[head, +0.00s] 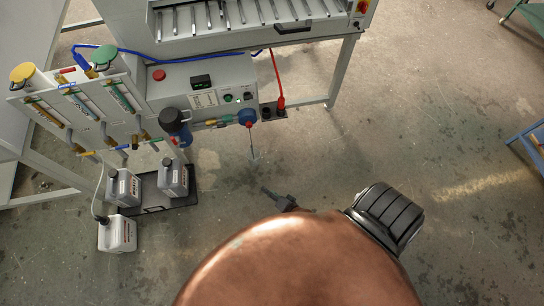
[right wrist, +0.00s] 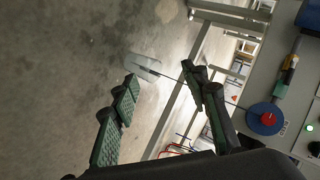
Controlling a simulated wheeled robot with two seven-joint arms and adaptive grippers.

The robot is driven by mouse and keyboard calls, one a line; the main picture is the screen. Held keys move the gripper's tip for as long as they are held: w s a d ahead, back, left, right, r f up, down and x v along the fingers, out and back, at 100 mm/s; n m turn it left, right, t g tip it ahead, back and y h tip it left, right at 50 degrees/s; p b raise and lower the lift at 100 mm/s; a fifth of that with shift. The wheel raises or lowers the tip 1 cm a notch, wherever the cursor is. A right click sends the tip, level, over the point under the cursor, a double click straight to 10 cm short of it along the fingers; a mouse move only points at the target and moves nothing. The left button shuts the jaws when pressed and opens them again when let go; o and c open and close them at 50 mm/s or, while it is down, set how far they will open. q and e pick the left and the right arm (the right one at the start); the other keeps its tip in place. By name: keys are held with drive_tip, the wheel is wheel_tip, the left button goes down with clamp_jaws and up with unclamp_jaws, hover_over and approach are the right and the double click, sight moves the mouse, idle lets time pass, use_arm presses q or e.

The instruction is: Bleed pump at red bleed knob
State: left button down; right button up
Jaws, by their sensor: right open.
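The red bleed knob (head: 249,124) shows as a small red spot on the round blue pump part (head: 246,115) at the lower right of the grey processor unit. In the right wrist view, the red knob (right wrist: 268,118) is at the centre of the blue disc (right wrist: 256,125), at the right of the picture. My right gripper (head: 268,191) is below and a little right of the knob in the head view, apart from it. Its two fingers (right wrist: 158,73) are spread with nothing between them. A thin dark line runs from the disc behind the right finger. My left gripper is not in view.
A blue filter housing (head: 175,127) and coloured valve fittings (head: 218,122) sit left of the pump. A red plug with a cable (head: 281,102) is to its right. Canisters (head: 173,178) stand on a black tray (head: 155,209).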

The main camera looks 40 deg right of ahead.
drive_tip(key=shift+s+f, duration=0.15)
drive_tip(key=shift+s, duration=0.15)
